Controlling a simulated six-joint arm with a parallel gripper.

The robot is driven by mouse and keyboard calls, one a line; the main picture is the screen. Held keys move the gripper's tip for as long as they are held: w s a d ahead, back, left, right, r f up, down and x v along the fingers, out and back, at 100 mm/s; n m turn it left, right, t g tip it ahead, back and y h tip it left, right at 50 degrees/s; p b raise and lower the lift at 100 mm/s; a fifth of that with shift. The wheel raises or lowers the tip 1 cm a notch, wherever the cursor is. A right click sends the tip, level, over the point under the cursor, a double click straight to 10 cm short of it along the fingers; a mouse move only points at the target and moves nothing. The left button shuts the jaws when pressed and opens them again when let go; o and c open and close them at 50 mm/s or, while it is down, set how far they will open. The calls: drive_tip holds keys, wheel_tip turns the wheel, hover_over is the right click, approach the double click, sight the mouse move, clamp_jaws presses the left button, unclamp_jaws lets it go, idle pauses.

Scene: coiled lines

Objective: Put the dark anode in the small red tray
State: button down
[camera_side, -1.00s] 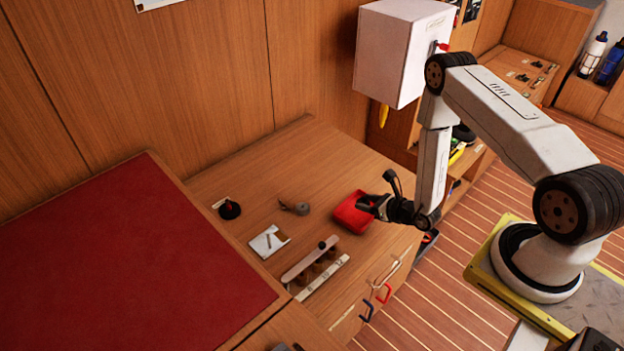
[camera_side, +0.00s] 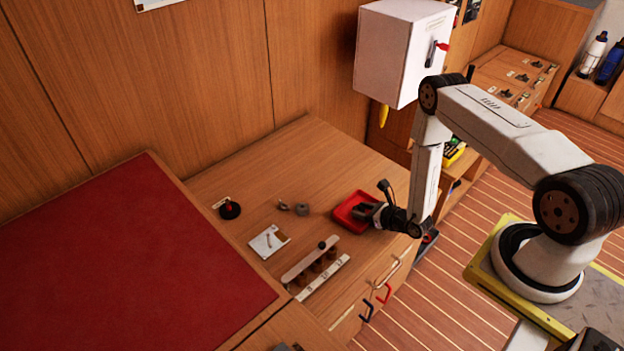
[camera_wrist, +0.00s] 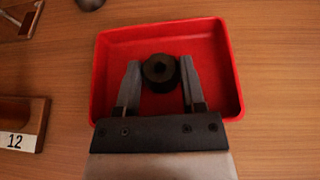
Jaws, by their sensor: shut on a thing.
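The dark anode (camera_wrist: 160,83) is a short black cylinder with a hole in its end. In the wrist view it sits between the two fingers of my gripper (camera_wrist: 159,68), which is shut on it. It is within the outline of the small red tray (camera_wrist: 225,95); I cannot tell whether it touches the floor. In the side view my gripper (camera_side: 366,211) reaches low into the red tray (camera_side: 345,218) from the right, and the anode is not clearly distinguishable there.
Left of the tray are a small grey fitting (camera_side: 302,209), a white card (camera_side: 268,241), a dark round stand (camera_side: 230,209) and a numbered wooden rack (camera_side: 312,262). A white wall box (camera_side: 395,50) hangs behind. Bare wood lies behind the tray.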

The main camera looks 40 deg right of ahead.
drive_tip(key=shift+f, duration=0.1)
drive_tip(key=shift+c, duration=0.9)
unclamp_jaws()
drive_tip(key=shift+s, duration=0.1)
drive_tip(key=shift+v, duration=5.95)
drive_tip(key=shift+a, duration=0.1)
